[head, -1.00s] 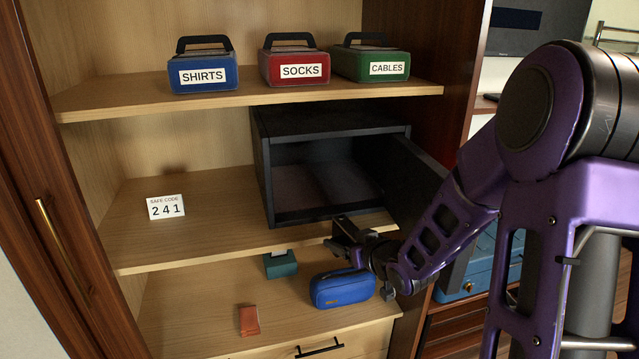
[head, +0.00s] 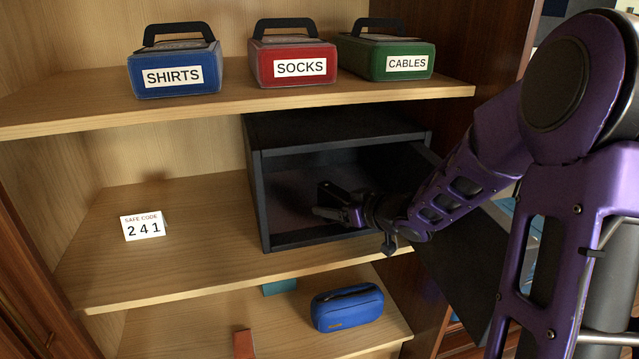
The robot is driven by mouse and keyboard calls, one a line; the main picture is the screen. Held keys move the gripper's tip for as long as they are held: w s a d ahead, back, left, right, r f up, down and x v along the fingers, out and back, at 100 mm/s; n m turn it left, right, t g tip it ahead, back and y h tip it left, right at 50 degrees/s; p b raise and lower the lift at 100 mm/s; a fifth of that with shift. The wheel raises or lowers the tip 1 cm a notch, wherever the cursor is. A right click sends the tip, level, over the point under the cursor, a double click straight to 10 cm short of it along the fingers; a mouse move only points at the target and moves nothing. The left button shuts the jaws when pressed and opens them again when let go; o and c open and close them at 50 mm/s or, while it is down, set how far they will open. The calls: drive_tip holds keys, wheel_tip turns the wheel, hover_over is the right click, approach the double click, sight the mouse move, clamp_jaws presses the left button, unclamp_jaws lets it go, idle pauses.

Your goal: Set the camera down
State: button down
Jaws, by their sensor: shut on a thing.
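My gripper (head: 335,209) is in the mouth of the open black safe (head: 258,205) on the middle shelf. It is shut on a small dark thing, which I take to be the camera. Against the dark inside of the safe, the camera's outline is hard to tell from the fingers. The gripper appears to be above the safe's floor; I cannot tell whether the camera touches anything. The safe's door (head: 455,265) stands swung open to the right, behind and below my arm.
A blue pouch (head: 346,310), a teal thing (head: 279,287) and a reddish-brown thing (head: 244,344) are on the lower shelf. A safe code card (head: 143,226) stands left of the safe. Blue (head: 174,76), red (head: 295,68) and green (head: 406,64) labelled boxes sit on the upper shelf.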

drive_tip(key=shift+w+a, duration=0.2)
drive_tip(key=shift+w, duration=0.45)
hover_over(289, 199)
drive_tip(key=shift+d+b, duration=0.15)
drive_tip(key=shift+b, duration=0.3)
drive_tip(key=shift+w, duration=0.1)
wheel_tip(289, 199, down, 4)
drive_tip(key=shift+r+b, duration=0.2)
drive_tip(key=shift+b, duration=0.75)
drive_tip(key=shift+r, duration=0.1)
